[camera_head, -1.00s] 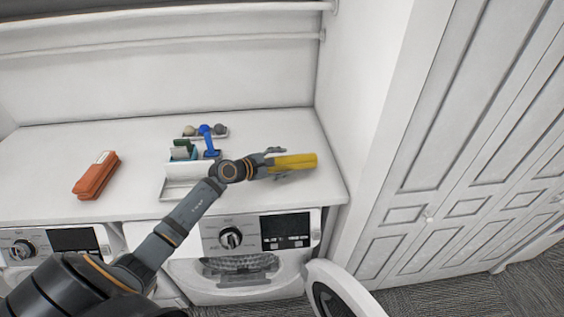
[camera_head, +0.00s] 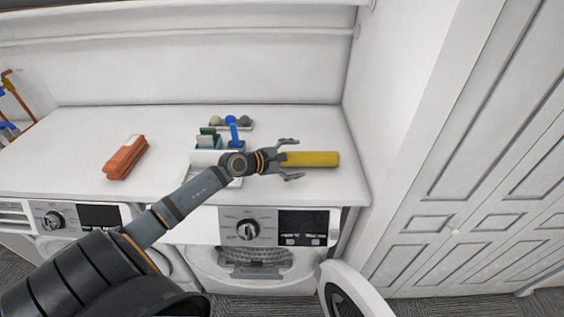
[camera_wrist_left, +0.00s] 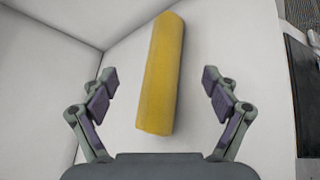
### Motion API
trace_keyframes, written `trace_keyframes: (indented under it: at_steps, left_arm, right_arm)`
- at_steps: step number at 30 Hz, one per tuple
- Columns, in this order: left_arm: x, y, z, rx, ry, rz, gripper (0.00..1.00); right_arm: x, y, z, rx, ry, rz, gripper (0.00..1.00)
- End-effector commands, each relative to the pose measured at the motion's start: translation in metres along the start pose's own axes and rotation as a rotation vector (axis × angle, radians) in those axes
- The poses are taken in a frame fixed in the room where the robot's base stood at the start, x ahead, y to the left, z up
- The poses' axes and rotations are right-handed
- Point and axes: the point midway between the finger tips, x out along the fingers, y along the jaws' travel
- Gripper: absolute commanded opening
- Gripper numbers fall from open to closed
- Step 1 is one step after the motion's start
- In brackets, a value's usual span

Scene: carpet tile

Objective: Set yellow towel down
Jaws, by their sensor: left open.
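The yellow towel (camera_head: 314,159), a rolled or folded bar, lies on the white countertop (camera_head: 70,148) near its right end. It also shows in the left wrist view (camera_wrist_left: 161,75), lengthwise ahead of the gripper and between the lines of its fingers. My left gripper (camera_head: 293,160) is open, with its fingers spread to either side of the towel's near end. In the left wrist view the fingers (camera_wrist_left: 160,85) stand clear of the towel on both sides. My right gripper is not in view.
An orange folded towel (camera_head: 125,158) lies on the left of the counter. A white caddy (camera_head: 205,158) with green and blue items stands behind my left arm. A small tray of balls (camera_head: 231,123) is farther back. A wall bounds the right. Below, a washer door (camera_head: 350,292) hangs open.

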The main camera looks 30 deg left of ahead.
Motion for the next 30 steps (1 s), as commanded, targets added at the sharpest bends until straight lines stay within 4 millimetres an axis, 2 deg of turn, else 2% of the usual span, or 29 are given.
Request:
trace_keyframes:
  at_steps: [3, 7, 9, 15, 16, 18, 21, 25, 30]
  left_arm:
    - [-0.019, -0.002, -0.002, 0.008, 0.004, -0.007, 0.87]
    - [-0.035, -0.004, 0.001, 0.006, 0.002, -0.012, 0.87]
    - [-0.043, 0.0, 0.005, 0.001, -0.01, -0.012, 0.87]
    - [-0.06, 0.0, 0.003, 0.002, 0.004, -0.01, 0.87]
    - [-0.065, 0.007, 0.007, -0.006, 0.004, -0.003, 0.87]
    - [-0.071, 0.009, 0.007, -0.009, 0.004, -0.002, 0.87]
    - [-0.076, 0.007, 0.006, -0.008, 0.004, -0.003, 0.87]
    - [-0.081, 0.004, 0.004, -0.007, 0.001, -0.003, 0.87]
    - [-0.082, 0.0, 0.002, -0.004, -0.001, -0.001, 0.87]
  right_arm:
    - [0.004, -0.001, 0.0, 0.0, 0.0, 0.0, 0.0]
    - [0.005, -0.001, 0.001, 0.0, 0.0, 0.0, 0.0]
    - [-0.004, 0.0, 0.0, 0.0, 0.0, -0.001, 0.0]
    - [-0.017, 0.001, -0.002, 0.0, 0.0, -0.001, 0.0]
    - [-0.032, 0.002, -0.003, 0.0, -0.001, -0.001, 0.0]
    - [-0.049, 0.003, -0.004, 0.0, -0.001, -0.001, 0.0]
    - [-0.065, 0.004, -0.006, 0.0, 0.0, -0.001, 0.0]
    - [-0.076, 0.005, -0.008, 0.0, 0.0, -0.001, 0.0]
    - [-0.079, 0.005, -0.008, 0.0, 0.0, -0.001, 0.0]
